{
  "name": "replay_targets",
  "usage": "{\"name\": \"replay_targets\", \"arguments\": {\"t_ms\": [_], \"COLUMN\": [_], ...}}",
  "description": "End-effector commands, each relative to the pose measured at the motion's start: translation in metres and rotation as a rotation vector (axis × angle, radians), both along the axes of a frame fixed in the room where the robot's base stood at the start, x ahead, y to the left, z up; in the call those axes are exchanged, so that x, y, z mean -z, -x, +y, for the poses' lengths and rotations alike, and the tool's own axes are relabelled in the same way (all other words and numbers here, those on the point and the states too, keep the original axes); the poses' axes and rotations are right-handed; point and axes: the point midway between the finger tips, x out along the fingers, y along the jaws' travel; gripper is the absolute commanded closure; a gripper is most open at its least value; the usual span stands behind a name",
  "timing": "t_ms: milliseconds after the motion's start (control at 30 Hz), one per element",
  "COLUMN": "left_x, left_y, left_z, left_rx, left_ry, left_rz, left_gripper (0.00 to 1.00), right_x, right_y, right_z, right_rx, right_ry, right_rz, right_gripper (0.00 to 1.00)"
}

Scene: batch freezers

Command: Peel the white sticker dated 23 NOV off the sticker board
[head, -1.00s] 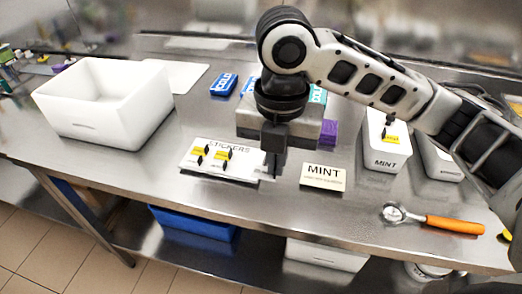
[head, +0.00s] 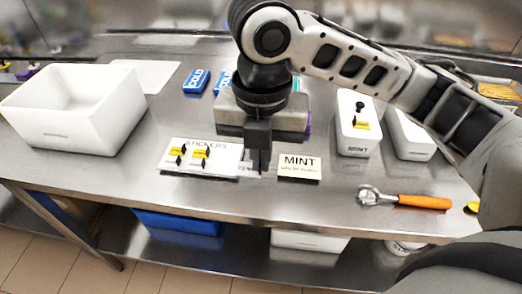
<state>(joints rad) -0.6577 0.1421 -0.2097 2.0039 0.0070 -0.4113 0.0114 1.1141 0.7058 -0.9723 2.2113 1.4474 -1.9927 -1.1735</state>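The sticker board (head: 226,171) is a white plate headed STICKERS, lying on the steel table left of centre. Yellow stickers (head: 201,153) with black tabs show on its left part. I cannot read any date, and I cannot make out the white 23 NOV sticker. My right gripper (head: 260,170) points down beside the board's right end, between it and the MINT sign. Its fingers are seen edge-on and dark, so I cannot tell whether they are apart or hold anything. My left gripper is out of view.
The MINT sign (head: 300,167) stands close right of the gripper. A grey box (head: 228,118) is behind the gripper. White tubs (head: 357,142) stand at right, one with a yellow sticker. An orange-handled scoop (head: 424,202) lies at front right. A large white bin (head: 70,112) stands at left.

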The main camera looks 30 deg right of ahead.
Motion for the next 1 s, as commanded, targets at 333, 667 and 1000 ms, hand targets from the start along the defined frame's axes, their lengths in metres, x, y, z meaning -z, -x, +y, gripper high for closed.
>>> {"name": "replay_targets", "arguments": {"t_ms": [333,667,1000], "left_x": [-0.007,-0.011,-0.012], "left_y": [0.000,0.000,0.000], "left_z": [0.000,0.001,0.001], "left_rx": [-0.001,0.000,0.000], "left_ry": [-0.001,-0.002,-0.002], "left_rz": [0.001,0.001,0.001], "left_gripper": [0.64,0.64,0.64], "right_x": [-0.010,-0.020,-0.030], "right_y": [0.000,0.000,0.000], "right_z": [0.000,0.000,0.000], "right_rx": [0.000,0.000,0.001], "right_ry": [-0.001,-0.001,0.001], "right_rz": [0.001,-0.001,-0.001], "right_gripper": [1.00,1.00,1.00]}}
